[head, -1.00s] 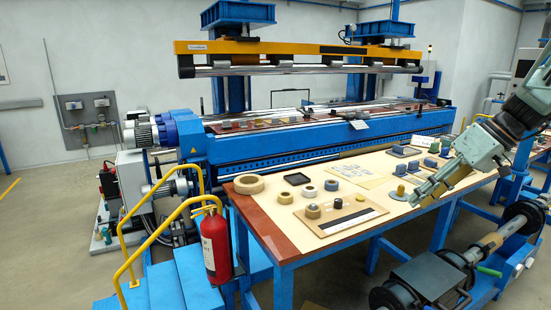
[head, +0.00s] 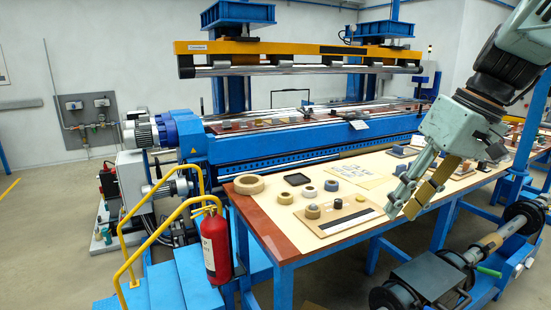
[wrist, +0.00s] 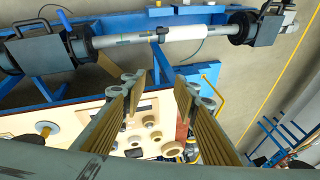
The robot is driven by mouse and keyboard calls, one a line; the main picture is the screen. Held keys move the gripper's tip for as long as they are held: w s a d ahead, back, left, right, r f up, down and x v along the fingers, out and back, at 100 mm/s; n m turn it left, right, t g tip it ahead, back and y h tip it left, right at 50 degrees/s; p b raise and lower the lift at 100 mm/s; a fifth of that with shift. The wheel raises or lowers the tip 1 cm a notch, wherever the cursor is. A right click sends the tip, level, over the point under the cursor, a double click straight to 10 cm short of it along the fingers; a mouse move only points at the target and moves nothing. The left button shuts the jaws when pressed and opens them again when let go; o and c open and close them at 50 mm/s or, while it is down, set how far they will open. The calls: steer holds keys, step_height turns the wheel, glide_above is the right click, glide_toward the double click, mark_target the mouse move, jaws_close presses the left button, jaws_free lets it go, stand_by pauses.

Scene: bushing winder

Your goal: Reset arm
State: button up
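My gripper (head: 403,211) hangs at the right of the head view, above the front right edge of the cream-topped work table (head: 380,220). Its fingers point down and to the left. In the wrist view its two ribbed fingers (wrist: 157,92) stand apart with nothing between them, so it is open and empty. Through the gap I see the table top with several tape rolls. Part of the table behind my gripper is hidden in the head view.
Tape rolls such as the large ring (head: 249,184) and a tan board (head: 340,217) lie on the table. A long blue winding machine (head: 300,145) stands behind it. A shaft stand (head: 430,277) is at the lower right, and a red extinguisher (head: 215,248) at the front left.

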steer(key=s+a+m+t+h, duration=0.1)
steer(key=s+a, duration=0.2)
steer(key=s, duration=1.1)
steer(key=s+a+f+m+h, duration=0.1)
steer(key=s+a, duration=0.3)
steer(key=s, duration=1)
steer(key=shift+m+t+h, duration=0.4)
steer(key=shift+m+h, duration=0.1)
steer(key=shift+h, duration=0.3)
steer(key=shift+d, duration=0.15)
